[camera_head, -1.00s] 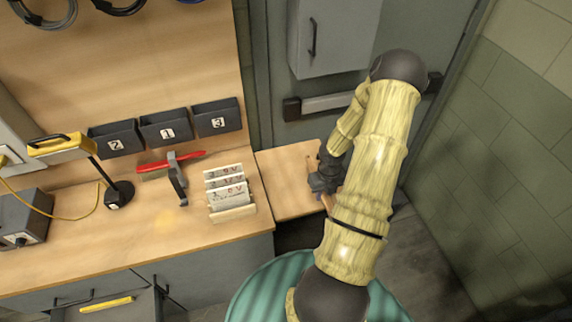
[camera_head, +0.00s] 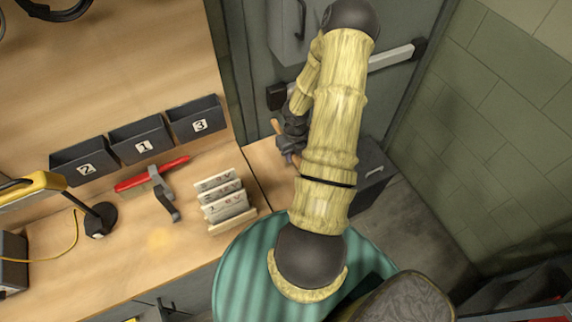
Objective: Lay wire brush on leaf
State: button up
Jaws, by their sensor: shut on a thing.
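The leaf (camera_head: 262,165) is a bare wooden panel joined to the right end of the workbench, with a dark seam between them. My arm covers its right part. My gripper (camera_head: 291,143) is dark and is above the far side of the leaf. It is shut on the wire brush (camera_head: 275,126), of which only a thin brown wooden piece shows beside the fingers. The rest of the brush is hidden by the gripper and arm. I cannot tell how high it is above the leaf.
On the bench (camera_head: 130,245) stand a card rack (camera_head: 225,200), a clamp with a red bar (camera_head: 152,175) and a yellow lamp (camera_head: 98,215). Numbered bins (camera_head: 140,146) line the wall. A grey door with a push bar (camera_head: 390,57) is behind. A dark grey box (camera_head: 372,180) is right of the leaf.

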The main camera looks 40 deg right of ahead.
jog(key=shift+s, duration=0.15)
jog(key=b, duration=0.1)
send_over(294, 170)
jog(key=s+a, duration=0.1)
jog(key=a, duration=0.1)
jog(key=shift+s+d+f, duration=0.1)
jog(key=shift+d+f, duration=0.05)
jog(key=shift+f, duration=1.4)
jog(key=shift+s+d+f, duration=0.1)
jog(key=shift+f, duration=1.4)
jog(key=shift+f, duration=1.9)
jog(key=shift+f, duration=0.1)
jog(key=shift+f, duration=0.1)
jog(key=o, duration=1)
jog(key=shift+o, duration=0.2)
